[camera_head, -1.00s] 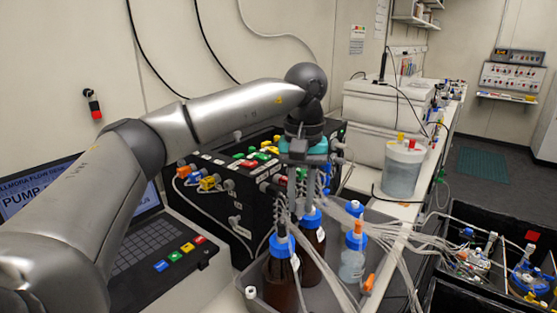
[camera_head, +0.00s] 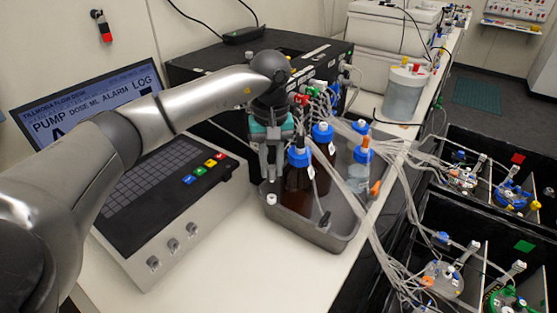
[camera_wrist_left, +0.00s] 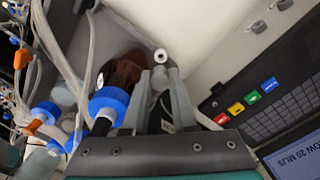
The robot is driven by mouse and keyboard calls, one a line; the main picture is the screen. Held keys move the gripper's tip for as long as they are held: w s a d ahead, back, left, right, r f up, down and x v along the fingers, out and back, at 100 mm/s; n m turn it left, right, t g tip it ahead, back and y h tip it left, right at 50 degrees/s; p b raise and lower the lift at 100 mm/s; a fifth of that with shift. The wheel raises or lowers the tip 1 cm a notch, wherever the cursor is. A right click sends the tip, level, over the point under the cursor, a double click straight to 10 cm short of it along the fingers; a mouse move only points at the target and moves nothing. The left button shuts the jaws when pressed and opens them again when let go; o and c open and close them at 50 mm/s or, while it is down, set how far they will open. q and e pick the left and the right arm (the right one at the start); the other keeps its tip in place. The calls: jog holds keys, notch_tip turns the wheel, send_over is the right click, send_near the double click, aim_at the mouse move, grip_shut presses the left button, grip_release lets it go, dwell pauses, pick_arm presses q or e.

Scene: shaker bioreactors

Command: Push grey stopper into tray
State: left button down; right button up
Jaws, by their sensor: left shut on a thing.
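My left gripper (camera_head: 269,178) points down at the left end of the grey tray (camera_head: 335,238), just left of the nearest brown bottle. In the left wrist view its fingers (camera_wrist_left: 161,82) are close together around a small light grey piece (camera_wrist_left: 160,78). This seems to be the grey stopper; most of it is hidden by the fingers. A small white ring-topped fitting (camera_head: 271,199) sits at the tray's near left corner, just below the fingertips, and also shows in the wrist view (camera_wrist_left: 160,55). My right gripper is out of view.
Brown bottles with blue caps (camera_head: 300,157) and a clear bottle (camera_head: 358,178) stand in the tray. Pale tubes (camera_head: 385,195) run right to black bins (camera_head: 470,220). A pump console (camera_head: 165,215) lies left. White bench (camera_head: 250,265) is free in front.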

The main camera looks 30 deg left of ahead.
aim_at(271, 177)
pick_arm(q)
jog(key=shift+a+f+b, duration=0.1)
jog(key=shift+f+b, duration=1.35)
jog(key=shift+f, duration=0.75)
jog(key=shift+f+b, duration=1)
jog(key=shift+f, duration=0.05)
dwell(0.5)
jog(key=c, duration=0.6)
grip_release()
jog(key=shift+c, duration=0.2)
jog(key=shift+r, duration=0.1)
notch_tip(271, 177, up, 15)
jog(key=shift+r+p, duration=0.1)
jog(key=shift+p, duration=0.25)
